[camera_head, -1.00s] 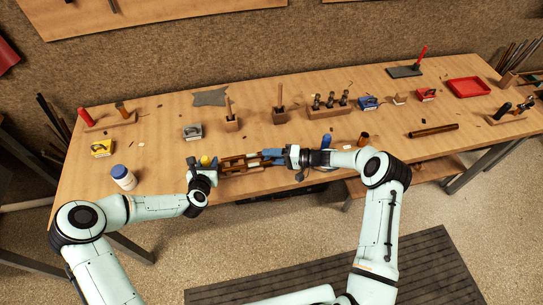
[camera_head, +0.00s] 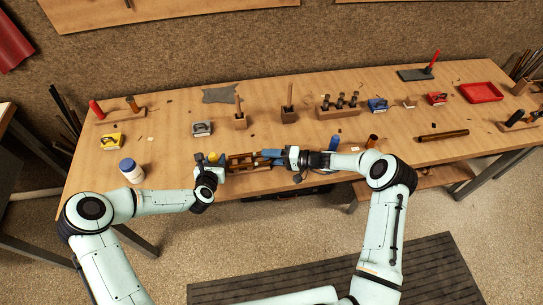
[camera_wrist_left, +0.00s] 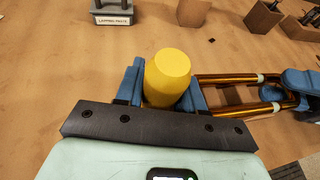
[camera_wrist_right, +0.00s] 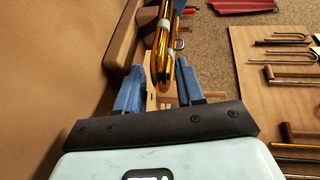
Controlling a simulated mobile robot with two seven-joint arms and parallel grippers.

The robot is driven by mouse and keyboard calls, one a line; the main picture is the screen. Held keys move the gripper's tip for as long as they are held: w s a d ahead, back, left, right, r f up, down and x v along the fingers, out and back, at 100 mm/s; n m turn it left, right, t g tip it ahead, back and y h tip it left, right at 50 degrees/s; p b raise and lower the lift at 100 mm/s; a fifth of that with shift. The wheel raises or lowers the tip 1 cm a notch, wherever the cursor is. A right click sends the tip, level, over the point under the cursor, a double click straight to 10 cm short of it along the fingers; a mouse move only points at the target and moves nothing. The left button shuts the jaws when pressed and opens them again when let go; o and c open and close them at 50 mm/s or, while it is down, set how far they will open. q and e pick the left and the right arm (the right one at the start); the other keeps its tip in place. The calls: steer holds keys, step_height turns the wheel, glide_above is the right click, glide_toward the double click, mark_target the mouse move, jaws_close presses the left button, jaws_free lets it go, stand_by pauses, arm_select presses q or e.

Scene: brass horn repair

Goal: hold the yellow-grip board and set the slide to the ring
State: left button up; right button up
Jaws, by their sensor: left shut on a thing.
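My left gripper (camera_head: 209,163) is shut on the yellow grip (camera_wrist_left: 168,77), which stands up between its blue fingers in the left wrist view. The grip is at the left end of the board (camera_head: 242,166), above the bench's front part. Two brass slide tubes (camera_wrist_left: 230,80) run right from near the grip, each with a pale ring (camera_wrist_left: 262,78). My right gripper (camera_head: 272,155) is at the board's right end. In the right wrist view its fingers (camera_wrist_right: 160,92) stand apart, with the brass tube end (camera_wrist_right: 163,62) seen between or just beyond them. Contact there cannot be told.
The workbench (camera_head: 330,150) holds a white bottle (camera_head: 131,171) at front left, a lapping paste tin (camera_head: 202,128), wooden blocks (camera_head: 289,116) with tools behind the board, and a brass tube (camera_head: 443,136) at right. The red tray (camera_head: 481,92) is at back right.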

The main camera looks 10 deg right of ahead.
steer(key=shift+d+f, duration=0.1)
steer(key=shift+d, duration=0.35)
steer(key=v, duration=1.4)
steer(key=shift+w+d, duration=0.25)
steer(key=shift+w, duration=0.05)
steer(key=a+m+g, duration=0.1)
steer(key=a+m, duration=0.1)
steer(key=a, duration=0.1)
steer(key=s+a+r+m+g+h, duration=0.1)
steer(key=a+m, duration=0.1)
steer(key=a, duration=0.2)
steer(key=a+r+m+g, duration=0.1)
steer(key=a+m, duration=0.2)
steer(key=shift+s+a+r+h, duration=0.2)
steer(key=shift+s+a+h, duration=0.1)
steer(key=shift+s+a, duration=0.1)
steer(key=s+a+m+g+h, duration=0.2)
steer(key=s+a+m, duration=0.2)
steer(key=a+m, duration=0.2)
steer(key=s+d+f+n+h, duration=0.2)
steer(key=s+f+n+h, duration=0.1)
steer(key=s+f, duration=0.6)
steer(key=s+d+f+n+g+h, duration=0.1)
steer(key=s+f+n+h, duration=0.3)
steer(key=s+f, duration=0.5)
steer(key=shift+s+d+f+n+g, duration=0.3)
steer(key=shift+s+d+f+n, duration=0.15)
steer(key=shift+d+n, duration=0.35)
